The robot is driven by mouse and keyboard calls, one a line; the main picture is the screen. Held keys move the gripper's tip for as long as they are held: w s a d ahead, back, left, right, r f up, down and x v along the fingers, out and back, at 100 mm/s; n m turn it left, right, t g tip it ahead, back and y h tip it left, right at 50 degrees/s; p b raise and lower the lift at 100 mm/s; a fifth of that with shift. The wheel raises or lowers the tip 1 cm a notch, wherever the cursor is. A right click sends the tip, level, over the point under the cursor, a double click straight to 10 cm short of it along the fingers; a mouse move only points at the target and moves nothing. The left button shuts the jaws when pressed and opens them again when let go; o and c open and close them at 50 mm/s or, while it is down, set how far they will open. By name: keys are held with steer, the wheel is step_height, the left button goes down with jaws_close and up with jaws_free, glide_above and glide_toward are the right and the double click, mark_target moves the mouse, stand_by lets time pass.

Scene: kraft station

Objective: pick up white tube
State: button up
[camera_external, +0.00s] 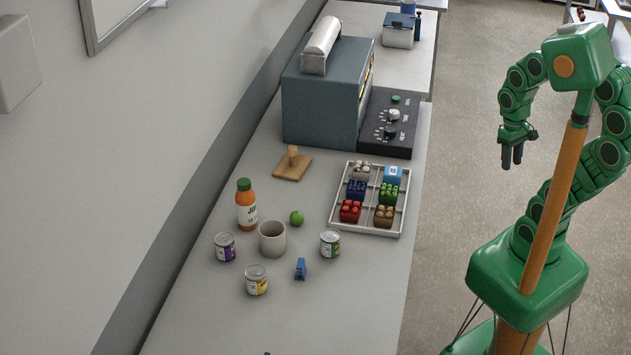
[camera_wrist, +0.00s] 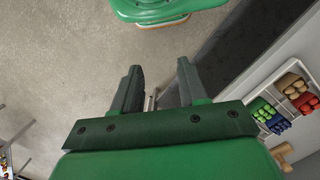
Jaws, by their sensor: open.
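A white tube-like roll (camera_external: 322,38) lies on top of the dark grey box-shaped machine (camera_external: 318,100) at the back of the counter in the external view. It has a silvery part at its near end. No white tube shows in the wrist view. My gripper (camera_external: 512,158) hangs over the floor to the right of the counter, well apart from the machine and the roll. In the wrist view my gripper (camera_wrist: 160,67) is open, with nothing between its two dark fingers.
A black control panel (camera_external: 388,125) adjoins the machine. A white sorting tray (camera_external: 367,233) holds coloured blocks. An orange bottle (camera_external: 247,208), a cup (camera_external: 272,239), several cans and a wooden-handled block (camera_external: 293,166) stand on the counter.

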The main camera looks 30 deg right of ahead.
steer(key=o, duration=1.1)
